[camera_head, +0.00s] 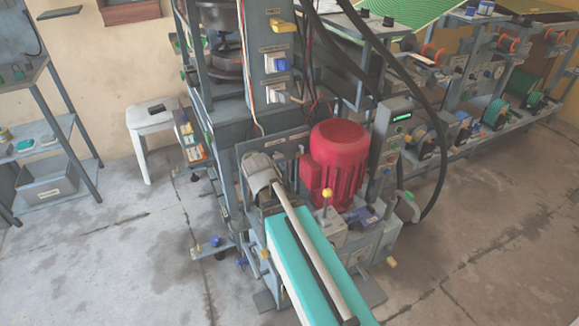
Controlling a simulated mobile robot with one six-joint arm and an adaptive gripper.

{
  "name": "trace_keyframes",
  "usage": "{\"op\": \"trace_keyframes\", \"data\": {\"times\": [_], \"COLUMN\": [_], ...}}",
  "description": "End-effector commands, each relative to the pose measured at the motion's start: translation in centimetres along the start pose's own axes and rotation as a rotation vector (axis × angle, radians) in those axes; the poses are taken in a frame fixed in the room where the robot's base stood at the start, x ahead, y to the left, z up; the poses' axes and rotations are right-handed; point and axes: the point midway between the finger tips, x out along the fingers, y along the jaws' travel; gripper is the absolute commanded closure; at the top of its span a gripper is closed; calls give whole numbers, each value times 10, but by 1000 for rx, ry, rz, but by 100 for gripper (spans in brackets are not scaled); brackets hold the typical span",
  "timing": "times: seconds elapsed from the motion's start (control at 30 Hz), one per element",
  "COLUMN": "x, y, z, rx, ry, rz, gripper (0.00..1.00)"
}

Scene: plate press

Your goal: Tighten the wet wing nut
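The plate press (230,110) is a grey machine in the middle of the view. Small blue knob-like parts sit low at its left foot: one on a small ledge (215,241) and one beside it (241,262). They may be wing nuts, but they are too small to tell. I cannot make out wetness on any of them. I cannot make out my gripper's fingers. A pale tube and grey joint, probably my arm, cross the lower middle and hide part of the machine.
A white stool (150,128) and a grey shelf rack (48,140) with a bin (46,178) stand at left. A control box (390,135) and black hoses (432,130) stand right of the motor. Spool racks (480,90) line the back right. The floor at lower left and right is clear.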

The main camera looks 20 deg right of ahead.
Motion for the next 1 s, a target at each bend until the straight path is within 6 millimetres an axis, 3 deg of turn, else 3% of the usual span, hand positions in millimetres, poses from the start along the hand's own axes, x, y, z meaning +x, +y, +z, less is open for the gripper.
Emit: {"op": "trace_keyframes", "data": {"times": [1.0], "x": [-194], "y": [16], "z": [1], "rx": [7], "ry": [-42], "rz": [-70], "gripper": [50]}}
